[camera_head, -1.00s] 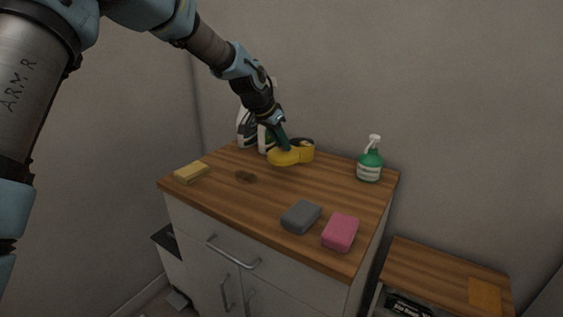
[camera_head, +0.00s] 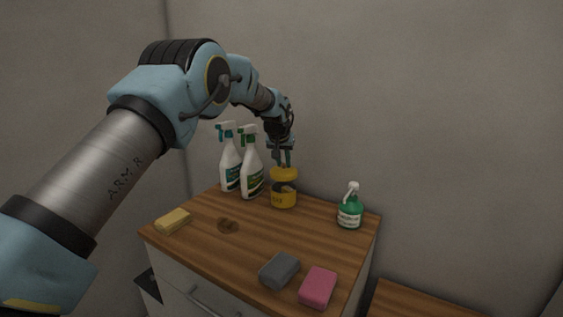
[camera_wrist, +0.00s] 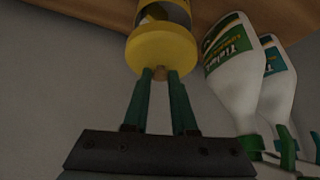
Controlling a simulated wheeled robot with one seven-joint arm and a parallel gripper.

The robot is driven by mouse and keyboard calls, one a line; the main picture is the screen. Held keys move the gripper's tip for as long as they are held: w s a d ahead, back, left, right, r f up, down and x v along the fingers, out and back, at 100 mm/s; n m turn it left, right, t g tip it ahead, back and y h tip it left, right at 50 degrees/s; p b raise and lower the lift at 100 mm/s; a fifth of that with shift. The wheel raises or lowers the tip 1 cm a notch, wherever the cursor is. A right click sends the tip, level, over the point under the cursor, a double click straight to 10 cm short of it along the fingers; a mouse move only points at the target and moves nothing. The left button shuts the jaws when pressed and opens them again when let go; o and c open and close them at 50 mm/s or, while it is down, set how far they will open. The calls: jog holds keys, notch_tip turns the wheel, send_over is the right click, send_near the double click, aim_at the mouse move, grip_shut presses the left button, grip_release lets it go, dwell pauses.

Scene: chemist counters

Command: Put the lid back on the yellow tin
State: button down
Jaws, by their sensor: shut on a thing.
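The yellow tin (camera_head: 283,199) stands upright at the back of the wooden counter top. Its dark open mouth shows in the head view. The yellow lid (camera_head: 284,174) is just above the mouth, roughly level, with a gap visible between them. My gripper (camera_head: 284,163) points down from above and is shut on the lid's small knob. In the wrist view the green fingers (camera_wrist: 160,74) pinch the knob under the broad lid (camera_wrist: 162,48). The tin (camera_wrist: 163,13) shows beyond the lid, partly hidden by it.
Two white spray bottles (camera_head: 251,177) stand close left of the tin. A green spray bottle (camera_head: 350,211) stands to the right. A yellow sponge (camera_head: 173,221), a grey sponge (camera_head: 279,270) and a pink sponge (camera_head: 318,287) lie near the edges. A dark stain (camera_head: 228,226) marks the top.

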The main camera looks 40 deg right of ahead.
aim_at(282, 171)
jog(key=shift+f+b, duration=1.4)
jog(key=shift+f, duration=1.4)
jog(key=shift+f, duration=0.1)
jog(key=shift+c, duration=0.8)
grip_release()
jog(key=shift+r+p, duration=1.75)
jog(key=shift+r, duration=1.8)
jog(key=shift+c, duration=0.4)
